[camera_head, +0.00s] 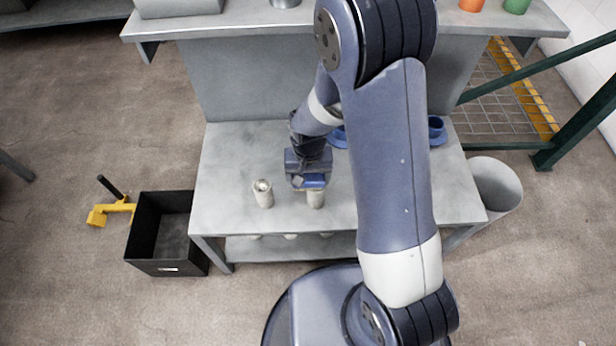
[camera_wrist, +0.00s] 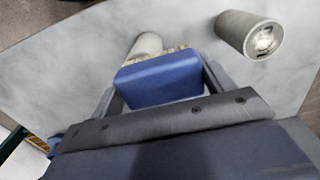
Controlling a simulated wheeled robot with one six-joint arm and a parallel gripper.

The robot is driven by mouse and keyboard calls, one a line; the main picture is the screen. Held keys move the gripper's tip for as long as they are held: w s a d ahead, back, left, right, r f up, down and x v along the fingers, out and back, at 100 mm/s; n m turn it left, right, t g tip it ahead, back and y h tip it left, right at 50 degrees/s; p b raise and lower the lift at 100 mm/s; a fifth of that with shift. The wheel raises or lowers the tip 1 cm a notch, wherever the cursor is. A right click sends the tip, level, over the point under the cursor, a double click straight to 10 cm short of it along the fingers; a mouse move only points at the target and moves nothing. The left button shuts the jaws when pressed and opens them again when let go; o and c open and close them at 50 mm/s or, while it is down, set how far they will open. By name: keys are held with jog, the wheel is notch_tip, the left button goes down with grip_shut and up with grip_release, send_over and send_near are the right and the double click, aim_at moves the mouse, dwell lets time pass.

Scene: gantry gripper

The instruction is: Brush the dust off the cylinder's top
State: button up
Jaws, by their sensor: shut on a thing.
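My gripper (camera_head: 308,168) is shut on a blue brush (camera_head: 313,182), low over the grey table. In the wrist view the blue brush block (camera_wrist: 158,78) sits between my fingers, with pale bristles along its far edge. A pale grey cylinder (camera_head: 315,200) stands upright right under the brush; its top is hidden by the brush in both views. In the wrist view its side (camera_wrist: 146,43) shows beyond the bristles; I cannot tell if they touch. A second upright cylinder (camera_head: 264,197) stands to the left, its top patchy white, also clear in the wrist view (camera_wrist: 262,41).
The table (camera_head: 228,155) is clear at its left. Blue items (camera_head: 437,132) stand at its back right. A black bin (camera_head: 165,228) and a yellow object (camera_head: 112,211) are on the floor at left. A pale round bin (camera_head: 496,190) stands at right.

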aim_at(310, 176)
notch_tip(310, 176, up, 3)
jog(key=shift+d+r+p, duration=0.15)
jog(key=shift+r+p, duration=0.05)
jog(key=shift+p, duration=0.45)
notch_tip(310, 176, up, 5)
jog(key=p, duration=0.4)
